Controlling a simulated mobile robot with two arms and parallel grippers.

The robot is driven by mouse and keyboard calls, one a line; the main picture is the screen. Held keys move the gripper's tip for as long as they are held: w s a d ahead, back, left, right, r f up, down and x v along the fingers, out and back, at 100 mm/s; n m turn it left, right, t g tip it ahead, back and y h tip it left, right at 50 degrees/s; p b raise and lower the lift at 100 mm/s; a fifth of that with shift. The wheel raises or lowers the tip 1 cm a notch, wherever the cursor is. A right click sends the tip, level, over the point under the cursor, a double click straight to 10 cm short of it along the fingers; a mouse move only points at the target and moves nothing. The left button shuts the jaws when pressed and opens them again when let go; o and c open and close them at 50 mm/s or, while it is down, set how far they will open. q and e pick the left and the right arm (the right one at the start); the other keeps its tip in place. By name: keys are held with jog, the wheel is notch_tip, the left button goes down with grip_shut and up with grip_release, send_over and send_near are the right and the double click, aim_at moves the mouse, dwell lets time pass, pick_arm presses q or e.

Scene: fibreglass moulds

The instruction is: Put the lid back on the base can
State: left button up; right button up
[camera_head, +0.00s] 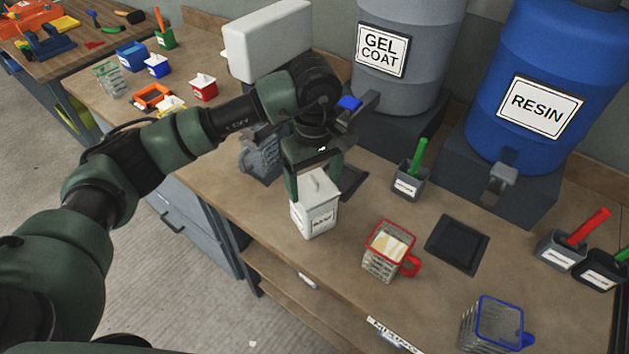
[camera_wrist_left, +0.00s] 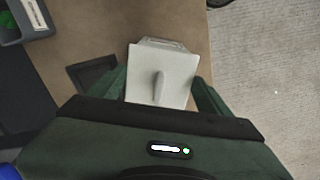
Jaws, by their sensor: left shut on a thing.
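The base can (camera_head: 316,221) is a white square can with a label too small to read, standing upright near the bench's front edge. Its white lid (camera_head: 319,187) has a raised grip on top and is at the can's mouth. My left gripper (camera_head: 313,183) points down, shut on the lid with a finger at either side. In the left wrist view the lid (camera_wrist_left: 165,70) covers most of the can, whose rim (camera_wrist_left: 168,42) shows just past the lid's far edge. I cannot tell whether the lid sits flush. My right gripper is not in view.
A red-handled clear jug (camera_head: 385,251) and a blue-rimmed jug (camera_head: 495,322) stand to the right. A dark pad (camera_head: 457,244) lies nearby. A grey cup with a green handle (camera_head: 410,184) stands behind. Gel coat (camera_head: 408,85) and resin drums (camera_head: 535,70) stand at the back.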

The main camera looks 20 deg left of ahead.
pick_arm(q)
jog(key=shift+b, duration=0.45)
dwell(0.6)
jog(key=o, duration=1.3)
jog(key=shift+r+p, duration=1.35)
jog(key=shift+r, duration=2.15)
grip_shut()
